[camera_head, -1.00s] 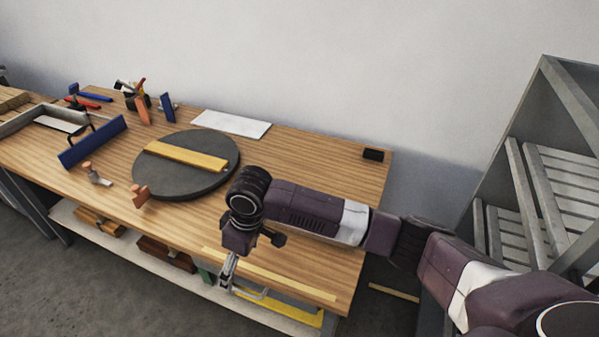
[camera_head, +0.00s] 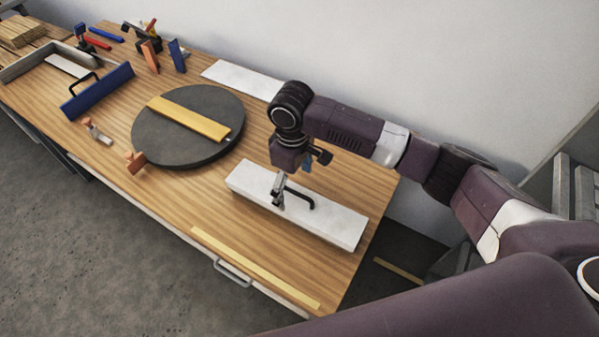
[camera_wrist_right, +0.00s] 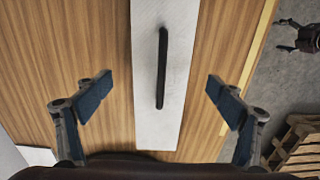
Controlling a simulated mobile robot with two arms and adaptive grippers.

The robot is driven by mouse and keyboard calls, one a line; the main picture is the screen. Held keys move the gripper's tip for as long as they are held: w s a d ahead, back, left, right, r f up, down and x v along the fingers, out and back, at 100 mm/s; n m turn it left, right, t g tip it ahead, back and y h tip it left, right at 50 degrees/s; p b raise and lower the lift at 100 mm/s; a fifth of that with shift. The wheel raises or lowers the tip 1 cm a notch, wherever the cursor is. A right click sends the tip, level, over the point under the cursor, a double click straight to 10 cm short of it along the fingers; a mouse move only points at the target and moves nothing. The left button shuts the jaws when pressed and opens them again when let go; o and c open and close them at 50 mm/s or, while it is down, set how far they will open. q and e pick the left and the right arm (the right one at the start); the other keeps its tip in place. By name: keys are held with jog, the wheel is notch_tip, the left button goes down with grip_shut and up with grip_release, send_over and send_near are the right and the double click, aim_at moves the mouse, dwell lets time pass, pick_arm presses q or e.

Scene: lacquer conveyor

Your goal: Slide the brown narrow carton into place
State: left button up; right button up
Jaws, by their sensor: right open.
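I cannot make out a brown narrow carton in either view. My right gripper (camera_head: 279,190) is over a long white panel (camera_head: 335,227) at the right end of the wooden table. The panel has a black bar handle (camera_head: 300,199). In the right wrist view the open fingers (camera_wrist_right: 158,86) are spread on either side of the white panel (camera_wrist_right: 150,125), with its black handle (camera_wrist_right: 162,68) between them. Nothing is held, and whether a fingertip touches the panel is unclear. My left gripper is out of view.
A dark round turntable (camera_head: 175,145) bears a yellow bar (camera_head: 190,118). A blue panel (camera_head: 98,92) with a black handle stands at left, near a grey tray (camera_head: 35,65). A white sheet (camera_head: 242,79) lies at the back. A yellow strip (camera_head: 255,267) runs along the front edge.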

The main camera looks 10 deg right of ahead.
aim_at(294, 199)
notch_tip(294, 199, down, 6)
jog(key=shift+f+p, duration=0.2)
jog(key=shift+p, duration=0.3)
jog(key=shift+s, duration=0.1)
jog(key=shift+a, duration=0.1)
jog(key=shift+c, duration=0.5)
